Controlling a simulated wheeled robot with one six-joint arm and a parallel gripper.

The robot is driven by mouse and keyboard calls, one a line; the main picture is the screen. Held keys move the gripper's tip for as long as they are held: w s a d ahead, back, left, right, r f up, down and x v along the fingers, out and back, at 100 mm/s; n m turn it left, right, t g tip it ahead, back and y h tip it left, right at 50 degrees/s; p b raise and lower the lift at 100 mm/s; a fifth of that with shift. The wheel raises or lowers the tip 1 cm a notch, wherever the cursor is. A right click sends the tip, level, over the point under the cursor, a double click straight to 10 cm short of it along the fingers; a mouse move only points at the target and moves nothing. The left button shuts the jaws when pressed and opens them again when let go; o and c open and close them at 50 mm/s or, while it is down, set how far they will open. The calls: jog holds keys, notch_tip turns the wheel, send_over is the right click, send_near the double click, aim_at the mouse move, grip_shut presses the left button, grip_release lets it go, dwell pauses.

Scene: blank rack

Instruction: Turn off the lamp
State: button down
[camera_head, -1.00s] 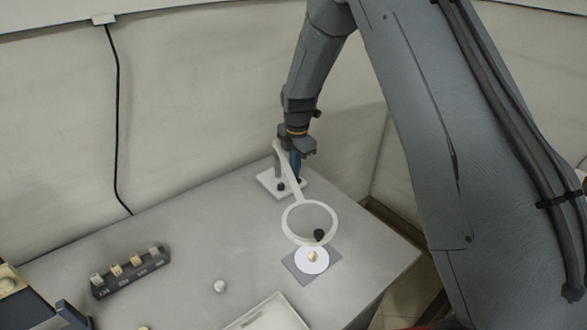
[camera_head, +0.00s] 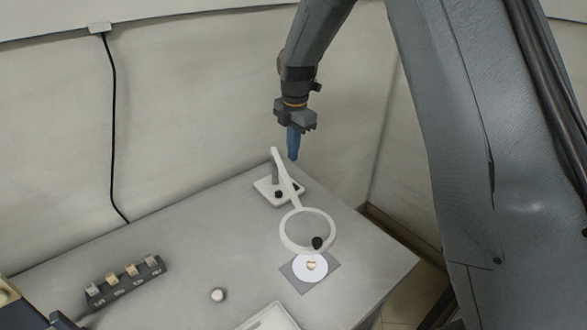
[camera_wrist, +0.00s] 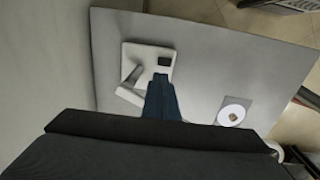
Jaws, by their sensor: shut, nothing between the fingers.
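The lamp is a white magnifier type with a ring head (camera_head: 307,231) on an arm over a square white base (camera_head: 266,192). It stands at the back right of the table. Two small dark parts show on the base, and a dark knob (camera_head: 317,242) sits on the ring. In the wrist view the base (camera_wrist: 135,52) has a dark square switch (camera_wrist: 164,60) on it. My gripper (camera_head: 293,158) is shut and empty, pointing down above the base and apart from it. In the wrist view its blue fingers (camera_wrist: 161,84) hide part of the base. I cannot tell whether the lamp is lit.
Under the ring lies a grey mat (camera_head: 326,273) with a white disc and a small tan piece. A dark rack (camera_head: 128,284) with several blocks is at left. The wall is close behind.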

jog(key=shift+r+b, duration=0.4)
jog(key=shift+r, duration=1.4)
jog(key=b, duration=0.3)
jog(key=shift+f, duration=0.15)
jog(key=shift+d+b, duration=0.1)
jog(key=shift+b, duration=0.9)
jog(key=shift+s+r, duration=0.15)
jog(key=shift+r, duration=0.1)
jog(key=shift+f, duration=0.1)
jog(key=f+p, duration=0.1)
jog(key=f, duration=0.3)
jog(key=f+p, duration=0.1)
jog(key=f, duration=0.4)
jog(key=f+p, duration=0.1)
jog(key=f, duration=0.3)
jog(key=shift+w+a+f+p, duration=0.2)
jog(key=shift+w+p, duration=0.1)
jog(key=shift+p, duration=0.1)
jog(key=shift+f, duration=0.2)
jog(key=shift+w+f, duration=0.1)
